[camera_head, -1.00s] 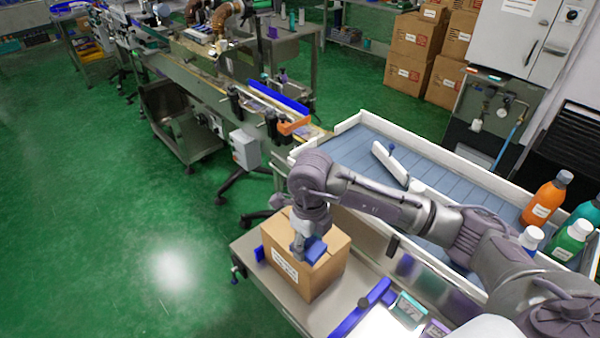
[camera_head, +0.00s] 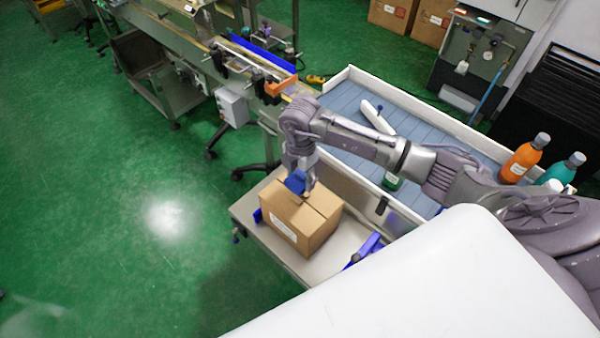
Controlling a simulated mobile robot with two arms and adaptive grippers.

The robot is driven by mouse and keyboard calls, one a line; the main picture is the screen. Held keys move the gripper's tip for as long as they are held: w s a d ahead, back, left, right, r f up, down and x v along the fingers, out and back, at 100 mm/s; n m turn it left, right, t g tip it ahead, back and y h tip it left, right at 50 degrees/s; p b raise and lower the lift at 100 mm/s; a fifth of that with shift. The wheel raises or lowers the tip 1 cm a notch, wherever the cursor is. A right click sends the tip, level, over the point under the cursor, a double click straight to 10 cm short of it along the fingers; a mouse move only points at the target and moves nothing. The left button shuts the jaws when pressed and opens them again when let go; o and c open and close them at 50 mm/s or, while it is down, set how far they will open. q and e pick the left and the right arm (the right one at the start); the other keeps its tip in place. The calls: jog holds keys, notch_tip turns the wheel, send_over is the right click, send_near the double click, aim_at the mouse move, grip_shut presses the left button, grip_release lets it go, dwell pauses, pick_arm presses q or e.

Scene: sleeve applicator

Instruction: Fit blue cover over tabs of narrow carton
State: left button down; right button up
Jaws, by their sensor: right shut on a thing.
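A brown cardboard carton (camera_head: 290,226) with a white label stands upright on the metal bench (camera_head: 244,210). My right gripper (camera_head: 303,192) points down at the carton's top, near its back edge. It is shut on a small blue piece, which looks like the blue cover (camera_head: 295,181). The blue piece is at the top of the carton; I cannot tell whether it touches it. The carton's tabs are not clear at this size, and the gripper hides part of the top. My left gripper is not in view.
A blue rail (camera_head: 366,247) lies on the bench right of the carton. Behind is a slatted tray (camera_head: 350,97) with white walls, with orange (camera_head: 522,160) and teal (camera_head: 562,170) bottles at its right. A conveyor (camera_head: 205,50) runs back left. A white shape covers the lower right.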

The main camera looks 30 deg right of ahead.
notch_tip(320, 180, down, 5)
jog(key=b, duration=0.3)
jog(key=shift+f+b, duration=0.15)
jog(key=shift+b, duration=0.15)
jog(key=shift+f+b, duration=0.3)
jog(key=shift+f, duration=0.15)
jog(key=shift+f+b, duration=0.3)
jog(key=shift+f, duration=0.2)
dwell(1.1)
jog(key=o, duration=1.2)
jog(key=shift+o, duration=0.2)
